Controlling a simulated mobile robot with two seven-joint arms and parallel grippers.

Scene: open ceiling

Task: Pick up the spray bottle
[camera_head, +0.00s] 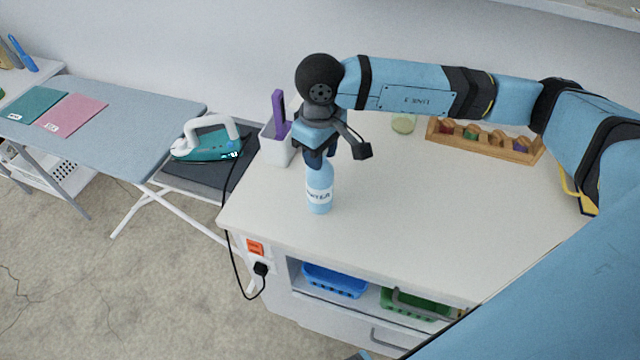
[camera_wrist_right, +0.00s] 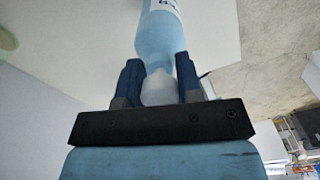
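The spray bottle (camera_head: 319,196) is light blue with a white label and stands upright near the left front part of the white worktop. Its body also shows in the right wrist view (camera_wrist_right: 160,38), with a pale cap (camera_wrist_right: 158,90) toward the gripper. My right gripper (camera_head: 319,160) points down over the bottle's top. In the right wrist view its two dark blue fingers (camera_wrist_right: 160,75) lie close on both sides of the bottle's neck and appear to touch it. The fingers hide the bottle's top in the head view. My left gripper is not in view.
A white holder (camera_head: 276,146) with a purple handle stands just left of the gripper. An iron (camera_head: 208,142) sits beyond the left edge. The worktop's middle (camera_head: 420,205) is clear.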

